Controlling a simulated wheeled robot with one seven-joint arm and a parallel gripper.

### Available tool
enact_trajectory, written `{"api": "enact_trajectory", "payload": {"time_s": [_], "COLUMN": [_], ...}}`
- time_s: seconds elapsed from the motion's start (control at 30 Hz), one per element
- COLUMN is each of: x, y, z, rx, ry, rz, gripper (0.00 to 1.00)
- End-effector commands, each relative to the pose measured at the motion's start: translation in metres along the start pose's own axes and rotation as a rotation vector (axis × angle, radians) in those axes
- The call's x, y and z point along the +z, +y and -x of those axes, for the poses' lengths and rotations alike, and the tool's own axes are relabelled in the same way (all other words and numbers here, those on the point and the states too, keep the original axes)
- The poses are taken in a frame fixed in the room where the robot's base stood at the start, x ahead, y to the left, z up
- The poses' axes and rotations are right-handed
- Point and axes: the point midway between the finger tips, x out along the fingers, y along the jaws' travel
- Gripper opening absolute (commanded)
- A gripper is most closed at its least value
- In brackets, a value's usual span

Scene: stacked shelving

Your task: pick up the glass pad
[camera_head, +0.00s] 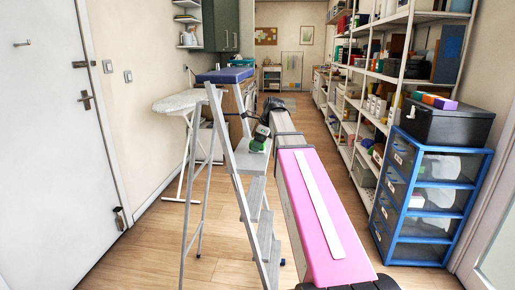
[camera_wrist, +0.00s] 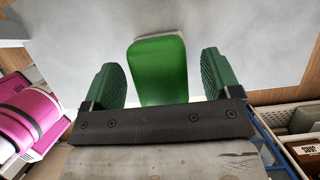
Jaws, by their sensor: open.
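A green pad with a pale far edge, which I take as the glass pad (camera_wrist: 160,72), lies on a light grey surface in the wrist view. My gripper (camera_wrist: 160,62) is open, with one green ribbed finger on each side of the pad and a gap on both sides. The lower part of the pad is hidden behind the dark gripper bar. I cannot tell how far down the fingers reach. In the head view my gripper (camera_head: 262,131) is small, over a grey step of the ladder (camera_head: 242,180), and green parts there blend together.
The ladder's rails and legs stand close around my arm. An ironing board (camera_head: 190,101) is to the left. Blue drawers (camera_head: 425,205) with a black box (camera_head: 445,122) on top and a loaded shelf rack (camera_head: 385,75) line the right. Floor (camera_head: 150,262) is clear at front left.

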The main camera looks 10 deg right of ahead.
Motion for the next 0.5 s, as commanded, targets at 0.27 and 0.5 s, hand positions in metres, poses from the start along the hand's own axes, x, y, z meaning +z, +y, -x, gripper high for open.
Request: {"api": "enact_trajectory", "payload": {"time_s": [0.27, 0.5], "x": [-0.0001, 0.0005], "y": [0.0000, -0.0001], "z": [0.0003, 0.0016], "rx": [0.000, 0.000], "ry": [0.000, 0.000], "rz": [0.000, 0.000], "gripper": [0.29, 0.29]}}
